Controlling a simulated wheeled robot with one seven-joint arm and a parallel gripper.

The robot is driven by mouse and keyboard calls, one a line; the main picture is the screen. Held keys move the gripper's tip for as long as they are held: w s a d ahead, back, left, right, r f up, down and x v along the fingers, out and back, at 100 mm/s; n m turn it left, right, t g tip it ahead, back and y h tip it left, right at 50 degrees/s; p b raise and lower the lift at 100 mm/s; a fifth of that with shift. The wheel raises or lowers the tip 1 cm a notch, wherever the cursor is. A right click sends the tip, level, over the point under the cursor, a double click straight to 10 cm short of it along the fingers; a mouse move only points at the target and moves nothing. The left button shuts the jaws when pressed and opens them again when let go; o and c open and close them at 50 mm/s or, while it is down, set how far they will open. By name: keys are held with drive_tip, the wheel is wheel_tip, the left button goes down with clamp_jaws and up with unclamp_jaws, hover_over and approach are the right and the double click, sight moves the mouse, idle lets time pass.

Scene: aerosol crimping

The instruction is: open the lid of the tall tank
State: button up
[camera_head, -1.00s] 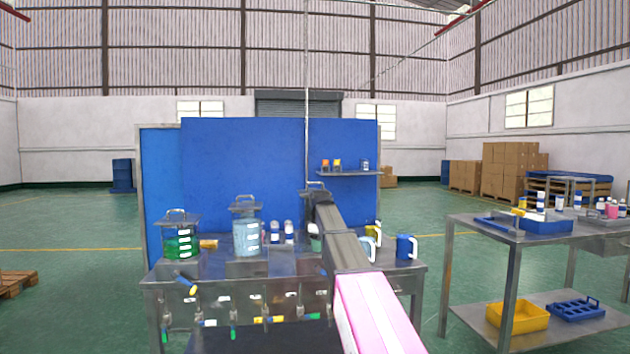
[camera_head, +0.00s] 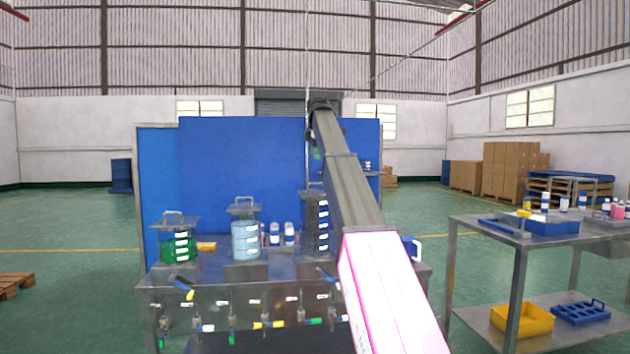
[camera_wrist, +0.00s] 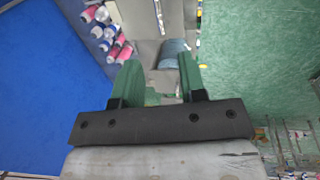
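The tall tank (camera_head: 318,225) is a narrow dark vessel with white labels, standing on the bench right of the other two tanks. Its lid (camera_head: 312,190) has a handle and appears closed on top; my arm partly hides its right side. My gripper (camera_head: 316,153) is above the tall tank, apart from its lid, in front of the blue panel. In the wrist view, the green fingers of my gripper (camera_wrist: 160,68) are spread apart with nothing held between them. A blue-grey round object (camera_wrist: 174,52) shows beyond the fingertips; I cannot tell what it is.
A green-filled tank (camera_head: 178,242) and a pale blue tank (camera_head: 245,240) stand left on the metal bench (camera_head: 205,278). Small bottles (camera_head: 289,234) stand between the tanks. A blue mug (camera_head: 411,247) is at right behind my arm. Valves hang along the bench front.

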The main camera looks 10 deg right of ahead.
drive_tip(key=f, duration=0.3)
drive_tip(key=w+f, duration=0.1)
drive_tip(key=f, duration=0.3)
drive_tip(key=w+f, duration=0.1)
drive_tip(key=f, duration=0.2)
drive_tip(key=shift+f, duration=0.25)
clamp_jaws()
